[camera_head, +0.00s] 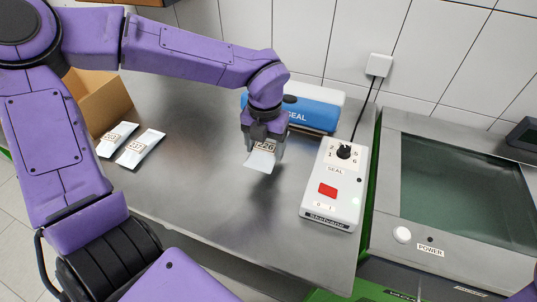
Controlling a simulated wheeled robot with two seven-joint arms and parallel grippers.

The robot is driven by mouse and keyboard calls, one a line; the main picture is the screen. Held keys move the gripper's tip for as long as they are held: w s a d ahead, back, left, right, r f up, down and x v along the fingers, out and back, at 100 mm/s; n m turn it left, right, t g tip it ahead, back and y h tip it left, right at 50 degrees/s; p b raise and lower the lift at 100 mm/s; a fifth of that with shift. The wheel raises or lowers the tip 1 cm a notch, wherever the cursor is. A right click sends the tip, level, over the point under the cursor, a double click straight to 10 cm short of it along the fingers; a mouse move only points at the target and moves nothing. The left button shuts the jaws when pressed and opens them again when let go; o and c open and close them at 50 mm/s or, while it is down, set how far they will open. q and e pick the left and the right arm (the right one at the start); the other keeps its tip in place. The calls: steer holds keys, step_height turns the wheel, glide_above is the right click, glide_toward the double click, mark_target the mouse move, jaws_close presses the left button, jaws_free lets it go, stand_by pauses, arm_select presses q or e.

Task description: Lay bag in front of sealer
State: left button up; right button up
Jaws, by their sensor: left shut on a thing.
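My left gripper (265,146) is shut on a small white bag (262,161) with a printed label. It holds the bag over the metal table, in front of the blue and white sealer (314,117) marked SEAL. The gripper partly covers the bag's upper end and the sealer's left part. I cannot tell whether the bag's lower end touches the table. Two more white bags, one at the far left (115,138) and one beside it (140,148), lie on the table. My right gripper is not in view.
A white control box (337,205) with a dial and red switch stands right of the bag. An open cardboard box (100,102) stands at the left behind my arm. A machine with a greenish window (468,190) is at the right. The table's front middle (225,215) is clear.

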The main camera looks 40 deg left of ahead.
mark_target(267, 147)
arm_select(q)
steer(key=w+f, duration=0.1)
steer(key=w+a+f, duration=0.1)
steer(key=f, duration=0.1)
steer(key=shift+w+a+f, duration=0.15)
steer(key=shift+w+a, duration=0.05)
steer(key=shift+w, duration=0.05)
step_height(267, 147, down, 3)
steer(key=shift+r, duration=0.15)
steer(key=shift+w+f, duration=0.1)
steer(key=shift+f, duration=0.15)
steer(key=shift+f, duration=0.2)
steer(key=o, duration=1.2)
step_height(267, 147, up, 12)
steer(key=shift+r, duration=0.25)
